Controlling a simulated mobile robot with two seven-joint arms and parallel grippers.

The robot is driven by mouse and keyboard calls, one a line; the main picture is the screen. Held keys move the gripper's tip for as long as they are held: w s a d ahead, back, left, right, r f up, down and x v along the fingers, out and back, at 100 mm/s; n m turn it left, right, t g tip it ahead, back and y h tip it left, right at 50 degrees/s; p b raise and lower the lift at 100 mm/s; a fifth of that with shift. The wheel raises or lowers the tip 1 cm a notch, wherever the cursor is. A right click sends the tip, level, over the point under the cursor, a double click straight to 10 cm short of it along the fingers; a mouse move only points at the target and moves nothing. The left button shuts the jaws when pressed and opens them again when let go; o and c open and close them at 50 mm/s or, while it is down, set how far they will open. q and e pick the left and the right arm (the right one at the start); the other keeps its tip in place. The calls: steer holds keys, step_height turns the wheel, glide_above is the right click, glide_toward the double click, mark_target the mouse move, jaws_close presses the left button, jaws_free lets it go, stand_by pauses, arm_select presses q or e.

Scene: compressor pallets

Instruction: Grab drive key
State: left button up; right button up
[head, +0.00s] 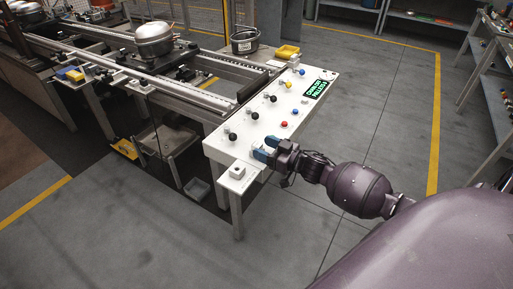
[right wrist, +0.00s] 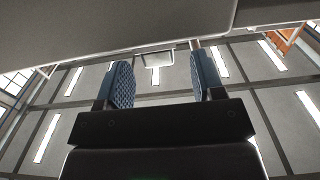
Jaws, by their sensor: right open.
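My right gripper (head: 265,149) is at the near right corner of the white control panel (head: 225,146), its blue fingers pointing left at the panel. In the right wrist view the two blue-padded fingers (right wrist: 160,70) stand apart, with nothing clearly held between them. I cannot pick out the drive key for certain. A small white block with a dark spot (head: 237,172) sits on the small shelf (head: 231,186) below the gripper, apart from the fingers. My left gripper is not in view.
The panel carries several black-knobbed levers, coloured buttons and a green-lit display (head: 318,89). A yellow bin (head: 287,52) and a dark pot (head: 244,41) stand behind it. Conveyor rails with a compressor (head: 154,42) run to the left. The floor right of the panel is clear.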

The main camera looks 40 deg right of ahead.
steer(key=shift+w+a, duration=0.25)
steer(key=shift+w, duration=0.35)
steer(key=shift+c, duration=0.2)
steer(key=c, duration=1)
steer(key=shift+o, duration=0.2)
steer(key=shift+r, duration=0.1)
